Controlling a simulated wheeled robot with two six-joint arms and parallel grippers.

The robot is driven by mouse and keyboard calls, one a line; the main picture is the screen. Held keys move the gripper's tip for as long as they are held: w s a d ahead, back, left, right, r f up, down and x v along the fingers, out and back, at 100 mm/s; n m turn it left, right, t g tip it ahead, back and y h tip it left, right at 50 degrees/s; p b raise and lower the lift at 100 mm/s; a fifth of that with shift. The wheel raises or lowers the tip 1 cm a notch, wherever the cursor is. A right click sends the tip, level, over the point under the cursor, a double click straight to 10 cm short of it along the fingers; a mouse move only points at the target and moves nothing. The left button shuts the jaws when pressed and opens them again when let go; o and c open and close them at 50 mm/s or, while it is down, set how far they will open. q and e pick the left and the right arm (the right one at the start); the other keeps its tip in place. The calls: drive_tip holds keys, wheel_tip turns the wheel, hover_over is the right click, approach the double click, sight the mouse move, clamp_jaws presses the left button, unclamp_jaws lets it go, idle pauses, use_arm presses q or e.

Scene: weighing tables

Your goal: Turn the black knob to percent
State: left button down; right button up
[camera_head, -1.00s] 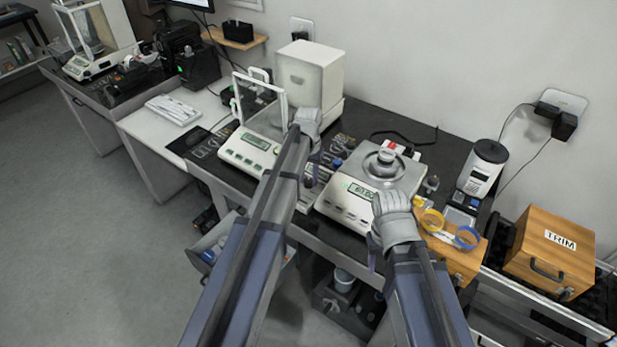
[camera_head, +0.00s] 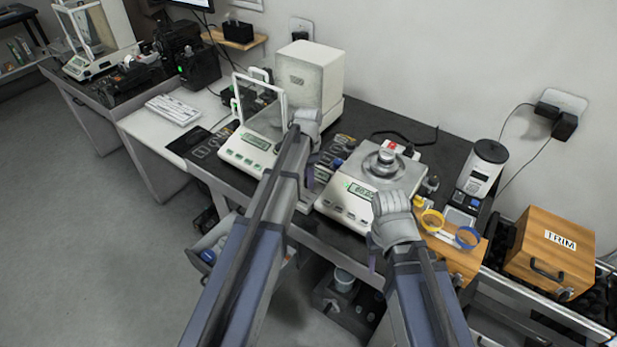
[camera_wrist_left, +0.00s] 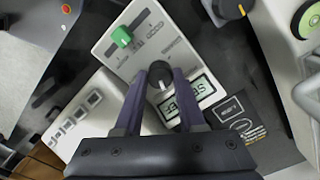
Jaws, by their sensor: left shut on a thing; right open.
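The black knob (camera_wrist_left: 160,76) shows in the left wrist view on a pale instrument panel (camera_wrist_left: 124,62), with a light mark on it. My left gripper (camera_wrist_left: 160,72) has one dark finger on each side of the knob and is shut on it. A display (camera_wrist_left: 187,103) with dark characters sits just beside the knob; I cannot read it surely. In the head view my left gripper (camera_head: 306,124) is over the bench and hides the knob. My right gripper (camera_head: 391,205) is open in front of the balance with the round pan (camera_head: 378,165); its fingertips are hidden.
A green control (camera_wrist_left: 121,37) stands on the same panel. A glass-shielded balance (camera_head: 250,148) is left of my left arm.

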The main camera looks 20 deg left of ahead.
use_arm(q)
drive_tip(key=shift+m, duration=1.1)
drive_tip(key=c, duration=0.5)
unclamp_jaws()
drive_tip(key=shift+r, duration=0.1)
wheel_tip(320, 180, up, 8)
drive_tip(key=p, duration=0.8)
drive_tip(key=shift+f, duration=0.2)
